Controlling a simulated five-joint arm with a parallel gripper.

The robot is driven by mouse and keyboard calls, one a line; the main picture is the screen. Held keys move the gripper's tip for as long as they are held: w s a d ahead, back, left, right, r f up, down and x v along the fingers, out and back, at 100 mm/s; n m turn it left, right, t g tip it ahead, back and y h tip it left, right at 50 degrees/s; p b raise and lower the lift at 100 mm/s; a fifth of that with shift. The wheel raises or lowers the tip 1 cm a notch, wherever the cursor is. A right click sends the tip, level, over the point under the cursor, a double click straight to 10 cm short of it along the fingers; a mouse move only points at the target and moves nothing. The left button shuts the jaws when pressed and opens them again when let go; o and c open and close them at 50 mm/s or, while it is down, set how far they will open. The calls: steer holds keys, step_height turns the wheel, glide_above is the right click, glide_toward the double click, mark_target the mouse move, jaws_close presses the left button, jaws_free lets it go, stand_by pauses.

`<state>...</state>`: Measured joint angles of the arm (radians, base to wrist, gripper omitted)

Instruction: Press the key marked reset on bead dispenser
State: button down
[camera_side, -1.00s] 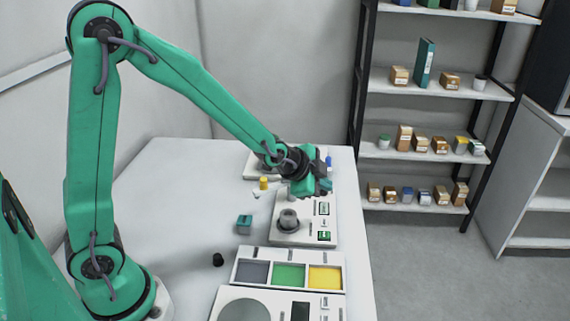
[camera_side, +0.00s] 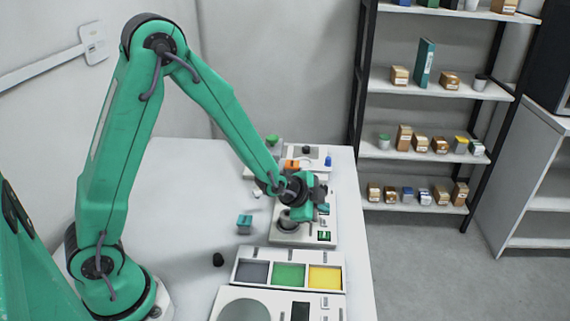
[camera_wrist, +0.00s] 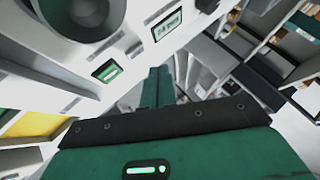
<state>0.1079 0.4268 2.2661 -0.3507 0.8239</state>
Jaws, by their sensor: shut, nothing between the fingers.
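A white device with a round grey cup-like part (camera_side: 287,222) stands under my gripper; I take it to be the bead dispenser, though no name is readable. Its right side carries a small green-lit panel (camera_side: 324,236), which also shows in the wrist view (camera_wrist: 107,70). A white labelled plate (camera_wrist: 168,24) lies farther along the device; its lettering is too small to read surely, so I cannot tell which key is reset. My gripper (camera_side: 318,211) is shut and empty, over the device's right part. Its green fingers (camera_wrist: 158,86) show together in the wrist view; contact cannot be told.
A tray with grey, green and yellow compartments (camera_side: 235,270) lies in front, with a round-plated device (camera_side: 243,311) nearer still. A teal block (camera_side: 244,222) and a dark small object (camera_side: 218,259) lie left. Another device with an orange part (camera_side: 292,165) stands behind.

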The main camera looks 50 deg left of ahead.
steer(key=shift+f, duration=0.8)
steer(key=shift+f, duration=0.8)
stand_by(2.6)
steer(key=shift+r, duration=0.8)
steer(key=shift+r, duration=0.1)
steer(key=shift+r, duration=2.35)
steer(key=shift+r, duration=0.1)
